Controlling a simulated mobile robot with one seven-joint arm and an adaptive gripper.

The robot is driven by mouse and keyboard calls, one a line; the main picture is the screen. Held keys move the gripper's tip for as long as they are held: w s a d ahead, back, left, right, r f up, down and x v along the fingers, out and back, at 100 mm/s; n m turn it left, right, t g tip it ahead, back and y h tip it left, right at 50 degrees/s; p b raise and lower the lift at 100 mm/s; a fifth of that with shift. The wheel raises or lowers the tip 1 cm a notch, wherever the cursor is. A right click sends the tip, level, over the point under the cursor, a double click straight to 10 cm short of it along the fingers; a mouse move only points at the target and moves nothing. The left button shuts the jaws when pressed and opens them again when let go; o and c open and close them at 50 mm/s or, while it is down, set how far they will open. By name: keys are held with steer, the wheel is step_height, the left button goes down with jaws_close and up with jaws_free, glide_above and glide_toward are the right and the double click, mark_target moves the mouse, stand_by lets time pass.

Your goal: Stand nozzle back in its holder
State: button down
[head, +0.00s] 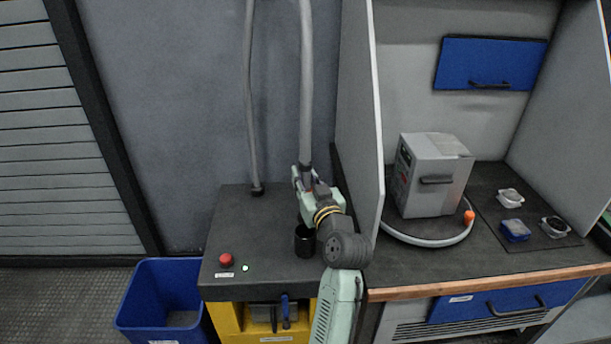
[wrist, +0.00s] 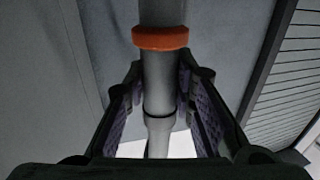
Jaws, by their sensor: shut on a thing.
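My gripper (head: 307,184) is at the lower end of a grey hanging hose (head: 306,90), over the dark cabinet top. In the wrist view its two fingers (wrist: 160,80) close around the grey nozzle (wrist: 158,97), which has an orange ring (wrist: 160,38) and a thin dark band. In the head view the gripper mostly hides the nozzle. The holder, a black cup (head: 304,243), stands on the cabinet top just below my gripper. I cannot tell whether the nozzle's lower end is above the cup or inside its mouth.
The cabinet top (head: 229,222) carries a red button (head: 226,260) at front left. A thinner hose (head: 251,110) joins it behind. A grey partition (head: 357,120) stands close right of my gripper. Beyond it are a grey box (head: 432,178) and an orange-tipped hose (head: 432,241). A blue bin (head: 140,300) stands left.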

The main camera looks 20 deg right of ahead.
steer(key=shift+f+b, duration=3.6)
steer(key=shift+f, duration=0.85)
steer(key=c, duration=1.3)
jaws_free()
steer(key=shift+s, duration=0.1)
steer(key=s, duration=1.2)
steer(key=shift+a, duration=0.1)
steer(key=shift+w, duration=0.1)
